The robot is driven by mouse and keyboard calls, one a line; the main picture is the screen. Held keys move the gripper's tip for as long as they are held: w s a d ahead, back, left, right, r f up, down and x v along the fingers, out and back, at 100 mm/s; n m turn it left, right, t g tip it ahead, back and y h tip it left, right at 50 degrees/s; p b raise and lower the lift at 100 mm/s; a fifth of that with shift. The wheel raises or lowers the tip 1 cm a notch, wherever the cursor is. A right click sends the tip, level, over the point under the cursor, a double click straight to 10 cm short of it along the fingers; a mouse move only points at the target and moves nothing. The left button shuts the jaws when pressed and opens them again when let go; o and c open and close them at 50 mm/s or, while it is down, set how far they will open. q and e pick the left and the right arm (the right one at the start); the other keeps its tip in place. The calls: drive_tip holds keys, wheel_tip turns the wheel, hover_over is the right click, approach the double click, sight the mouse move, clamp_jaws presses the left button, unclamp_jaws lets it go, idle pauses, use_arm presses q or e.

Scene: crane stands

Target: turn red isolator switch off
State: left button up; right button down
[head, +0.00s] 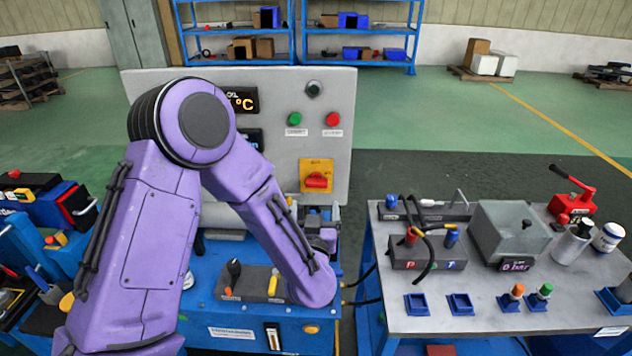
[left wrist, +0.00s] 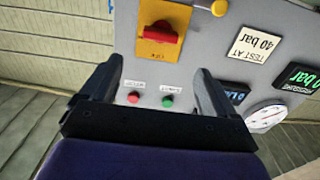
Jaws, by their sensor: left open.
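The red isolator switch (head: 317,181) sits on a yellow plate (head: 316,165) low on the right side of the grey upright panel. Its red handle lies about horizontal, and the small lettering on the plate is not readable. In the left wrist view the red switch (left wrist: 158,46) shows upside down on its yellow plate, just beyond the fingertips. My left gripper (left wrist: 158,75) is open and empty, with its fingers either side of the line to the switch and apart from it. In the head view my left gripper (head: 322,226) is below the switch, partly hidden by my purple arm. My right gripper is not in view.
The panel (head: 270,125) also carries a green button (head: 295,119), a red button (head: 333,119) and displays partly hidden by my arm. A blue bench (head: 250,315) stands below it. A bench at the right holds a grey box (head: 508,232) and several fittings. A gap separates the benches.

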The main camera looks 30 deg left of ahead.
sight(317, 185)
use_arm(q)
drive_tip(key=p+x, duration=0.1)
drive_tip(key=x, duration=0.4)
drive_tip(key=p+x, duration=0.2)
drive_tip(key=x, duration=0.2)
drive_tip(key=shift+w+a+f, duration=0.15)
drive_tip(key=shift+w+f, duration=0.05)
drive_tip(key=shift+w, duration=0.15)
drive_tip(key=shift+w+f, duration=0.15)
drive_tip(key=shift+w, duration=0.15)
drive_tip(key=shift+s, duration=0.1)
drive_tip(key=c, duration=1.1)
